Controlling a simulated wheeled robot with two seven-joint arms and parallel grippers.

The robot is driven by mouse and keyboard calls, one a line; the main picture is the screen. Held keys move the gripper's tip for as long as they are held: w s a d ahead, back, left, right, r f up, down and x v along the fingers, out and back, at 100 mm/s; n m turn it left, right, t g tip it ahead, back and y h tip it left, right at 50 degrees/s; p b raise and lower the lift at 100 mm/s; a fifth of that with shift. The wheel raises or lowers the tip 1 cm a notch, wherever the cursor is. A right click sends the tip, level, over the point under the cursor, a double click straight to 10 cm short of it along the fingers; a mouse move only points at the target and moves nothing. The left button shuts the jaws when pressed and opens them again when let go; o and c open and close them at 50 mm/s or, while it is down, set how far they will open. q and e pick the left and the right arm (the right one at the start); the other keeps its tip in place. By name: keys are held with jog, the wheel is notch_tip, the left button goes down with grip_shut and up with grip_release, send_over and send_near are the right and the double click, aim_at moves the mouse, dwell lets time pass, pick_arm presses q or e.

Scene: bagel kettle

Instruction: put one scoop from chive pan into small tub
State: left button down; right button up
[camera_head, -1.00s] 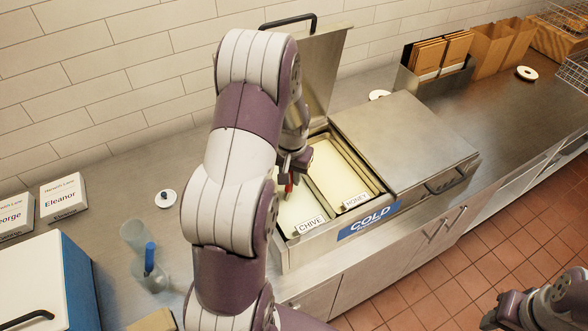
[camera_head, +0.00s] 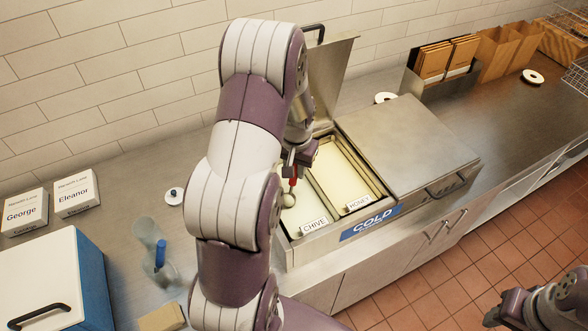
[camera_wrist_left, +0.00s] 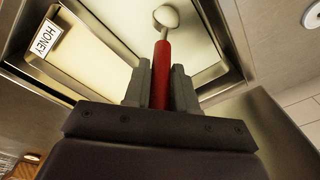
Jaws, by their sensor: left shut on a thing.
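My left gripper (camera_head: 294,168) is shut on the red handle (camera_head: 292,181) of a scoop, above the chive pan (camera_head: 296,220). The scoop's round metal bowl (camera_head: 289,200) hangs below it over the pale chive spread. In the left wrist view the red handle (camera_wrist_left: 161,75) sits between both fingers (camera_wrist_left: 160,88), and the bowl (camera_wrist_left: 166,16) looks pale; I cannot tell how full it is. A clear container (camera_head: 150,235) on the counter at left may be the small tub. My right gripper (camera_head: 497,308) is at the lower right, away from the counter; its fingers are unclear.
The honey pan (camera_head: 337,178) adjoins the chive pan. The raised lid (camera_head: 334,75) stands behind; a closed steel cover (camera_head: 405,145) lies right. A blue upright object (camera_head: 160,254) stands by the clear container. A white-and-blue box (camera_head: 45,275) is at lower left.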

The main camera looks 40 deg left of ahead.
pick_arm(q)
jog(key=r+p, duration=0.2)
jog(key=r, duration=0.1)
jog(key=w+r+p, duration=0.1)
jog(key=r+p, duration=0.3)
jog(key=r, duration=0.1)
jog(key=shift+w+r, duration=0.3)
jog(key=shift+f, duration=0.1)
